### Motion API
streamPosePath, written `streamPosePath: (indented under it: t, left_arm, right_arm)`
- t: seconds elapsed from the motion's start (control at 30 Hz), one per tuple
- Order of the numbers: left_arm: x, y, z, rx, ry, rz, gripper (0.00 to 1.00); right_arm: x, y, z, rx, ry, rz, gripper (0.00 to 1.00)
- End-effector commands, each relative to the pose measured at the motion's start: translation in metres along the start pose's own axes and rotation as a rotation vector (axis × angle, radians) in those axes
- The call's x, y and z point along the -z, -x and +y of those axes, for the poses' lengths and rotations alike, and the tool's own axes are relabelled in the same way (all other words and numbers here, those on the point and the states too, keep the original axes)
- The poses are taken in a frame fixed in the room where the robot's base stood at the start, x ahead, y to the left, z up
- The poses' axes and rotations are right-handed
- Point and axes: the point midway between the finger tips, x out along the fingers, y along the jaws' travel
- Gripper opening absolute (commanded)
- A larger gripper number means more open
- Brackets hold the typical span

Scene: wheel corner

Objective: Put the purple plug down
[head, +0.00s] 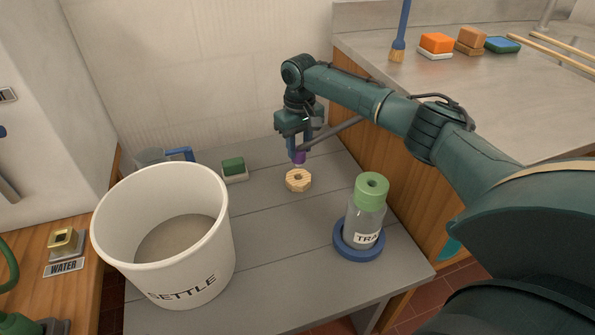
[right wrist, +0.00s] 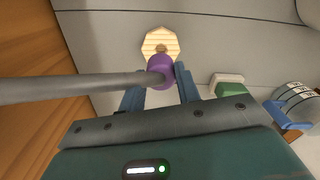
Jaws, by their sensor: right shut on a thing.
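The purple plug (head: 299,157) is held between the blue fingers of my right gripper (head: 298,150), which is shut on it. It also shows between the fingertips in the right wrist view (right wrist: 160,70). A pale wooden ring-shaped block (head: 298,181) with a hole lies on the grey bench just below the plug. In the head view the plug appears slightly above the block; I cannot tell whether they touch. In the right wrist view the block (right wrist: 160,43) shows just beyond the plug. My left gripper is not in view.
A large white bucket (head: 205,245) stands left on the bench (head: 270,255). A green-topped bottle (head: 367,205) sits in a blue ring (head: 345,250) at right. A green-and-white sponge (head: 234,170) lies behind. A higher counter (head: 470,90) borders the right.

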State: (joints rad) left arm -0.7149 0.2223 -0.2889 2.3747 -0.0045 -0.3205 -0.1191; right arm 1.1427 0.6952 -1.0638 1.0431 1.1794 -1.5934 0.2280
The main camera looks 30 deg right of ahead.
Motion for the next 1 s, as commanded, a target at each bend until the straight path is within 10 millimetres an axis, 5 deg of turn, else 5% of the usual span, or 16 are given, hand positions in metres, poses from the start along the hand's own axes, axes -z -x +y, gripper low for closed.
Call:
streamPosePath:
  t: [0.4, 0.83, 0.87, 1.0]
  left_arm:
    - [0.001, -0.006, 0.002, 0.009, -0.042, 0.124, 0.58]
    - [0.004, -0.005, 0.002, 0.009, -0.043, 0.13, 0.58]
    - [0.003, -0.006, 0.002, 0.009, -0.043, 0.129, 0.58]
    - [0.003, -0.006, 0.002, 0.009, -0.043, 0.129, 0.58]
  right_arm:
    - [0.0, -0.056, -0.001, 0.001, 0.001, 0.001, 0.1]
    - [0.0, -0.061, -0.001, 0.001, 0.001, 0.0, 0.1]
    - [0.0, -0.06, -0.001, 0.0, 0.001, 0.001, 0.35]
    - [0.0, -0.06, 0.0, 0.0, 0.001, 0.001, 0.46]
